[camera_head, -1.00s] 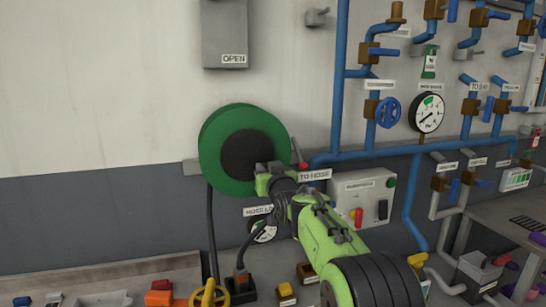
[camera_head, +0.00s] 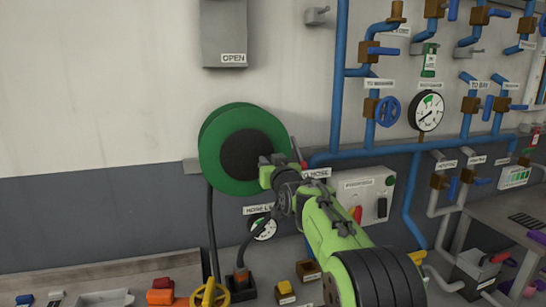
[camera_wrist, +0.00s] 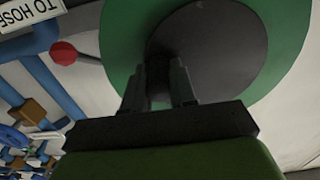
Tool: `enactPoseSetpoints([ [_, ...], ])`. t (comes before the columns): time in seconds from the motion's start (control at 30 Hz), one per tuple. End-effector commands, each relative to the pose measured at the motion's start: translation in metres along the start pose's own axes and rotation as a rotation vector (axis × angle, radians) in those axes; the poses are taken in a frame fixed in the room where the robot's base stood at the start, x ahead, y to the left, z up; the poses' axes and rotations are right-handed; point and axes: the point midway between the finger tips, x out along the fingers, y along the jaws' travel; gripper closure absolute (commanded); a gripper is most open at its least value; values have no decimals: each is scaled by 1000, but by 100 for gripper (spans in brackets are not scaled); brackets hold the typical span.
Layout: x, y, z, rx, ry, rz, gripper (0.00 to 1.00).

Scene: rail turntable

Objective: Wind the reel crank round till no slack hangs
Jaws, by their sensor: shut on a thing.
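The green reel (camera_head: 215,145) with its dark hub (camera_head: 243,152) is on the wall left of centre, and it fills the top of the wrist view (camera_wrist: 255,70). My gripper (camera_head: 266,164) is at the hub's lower right. In the wrist view its two dark fingers (camera_wrist: 160,82) are close together against the hub, shut on the crank handle, which they mostly hide. A black hose (camera_head: 212,235) hangs from the reel's left side to the bench. Another dark stretch (camera_head: 246,238) curves down to a black box with an orange fitting (camera_head: 240,284).
A red-tipped lever (camera_head: 297,151) sits just right of the reel and shows in the wrist view (camera_wrist: 63,53). Blue pipes (camera_head: 415,147), a gauge (camera_head: 428,112) and a grey switch box (camera_head: 365,195) are on the right. A yellow handwheel (camera_head: 209,293) stands below.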

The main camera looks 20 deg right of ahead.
Motion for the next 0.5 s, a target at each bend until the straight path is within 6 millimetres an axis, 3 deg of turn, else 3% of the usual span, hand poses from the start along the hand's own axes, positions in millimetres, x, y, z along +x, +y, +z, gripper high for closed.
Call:
enactPoseSetpoints([
  [0.03, -1, 3, -12, -1, 15, 6, 100],
  [0.1, -1, 3, -16, -1, 14, 6, 100],
  [0.5, -1, 2, -20, 0, 13, 4, 100],
])
